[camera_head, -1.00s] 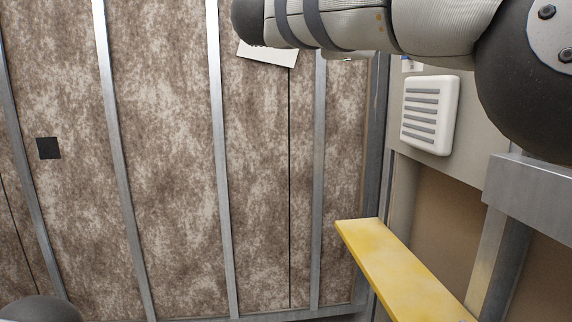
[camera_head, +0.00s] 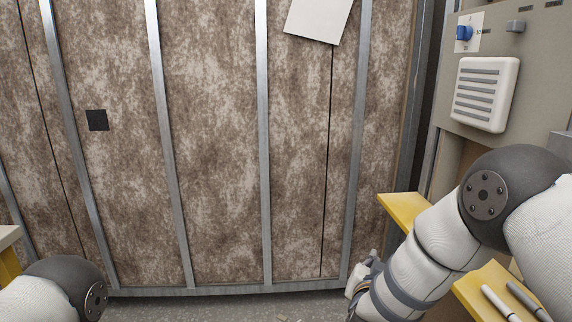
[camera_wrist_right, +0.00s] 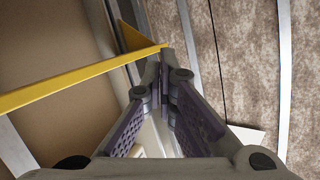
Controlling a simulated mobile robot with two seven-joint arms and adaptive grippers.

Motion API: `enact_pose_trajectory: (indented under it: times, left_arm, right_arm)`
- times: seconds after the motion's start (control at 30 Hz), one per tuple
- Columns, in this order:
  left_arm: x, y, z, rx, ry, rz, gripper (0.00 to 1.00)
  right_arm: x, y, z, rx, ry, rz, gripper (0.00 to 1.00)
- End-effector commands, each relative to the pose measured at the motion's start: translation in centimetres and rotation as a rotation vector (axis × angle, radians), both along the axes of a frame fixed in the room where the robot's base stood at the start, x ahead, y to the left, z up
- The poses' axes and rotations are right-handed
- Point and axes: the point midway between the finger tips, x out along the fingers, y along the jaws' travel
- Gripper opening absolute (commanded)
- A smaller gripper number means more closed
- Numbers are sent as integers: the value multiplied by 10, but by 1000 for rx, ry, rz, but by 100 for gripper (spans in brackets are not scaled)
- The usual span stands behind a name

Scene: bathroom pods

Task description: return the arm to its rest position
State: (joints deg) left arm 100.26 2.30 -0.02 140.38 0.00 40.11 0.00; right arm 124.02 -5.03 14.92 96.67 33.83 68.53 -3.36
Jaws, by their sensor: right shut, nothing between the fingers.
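My right arm hangs down at the right of the head view, with its hand and right gripper (camera_head: 361,282) low beside the yellow ledge, partly hidden by the forearm. In the right wrist view the right gripper (camera_wrist_right: 164,76) is shut, its fingertips together and nothing between them. The tips overlap the end of a yellow ledge (camera_wrist_right: 80,84) in that picture; I cannot tell whether they touch it. My left arm shows only as a dark joint and pale sleeve at the lower left of the head view; the left gripper is outside the picture.
A mottled brown wall (camera_head: 210,150) with metal strips stands ahead. A yellow ledge (camera_head: 403,206) runs along the right, with pens (camera_head: 500,302) on its near part. A white vent (camera_head: 486,94) and a blue knob (camera_head: 464,33) are above. Grey floor (camera_head: 230,308) shows below.

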Motion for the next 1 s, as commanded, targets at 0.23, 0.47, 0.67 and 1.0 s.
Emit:
enact_pose_trajectory:
  times: [0.23,0.47,0.67,1.0]
  left_arm:
    - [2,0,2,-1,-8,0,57]
    - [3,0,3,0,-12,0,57]
    - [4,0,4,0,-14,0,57]
    - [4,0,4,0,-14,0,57]
  right_arm:
    - [-176,-13,-175,-27,624,243,0]
    - [-389,-28,-230,44,1185,408,0]
    - [-503,-34,-215,117,1480,478,0]
    - [-522,-34,-209,132,1530,492,0]
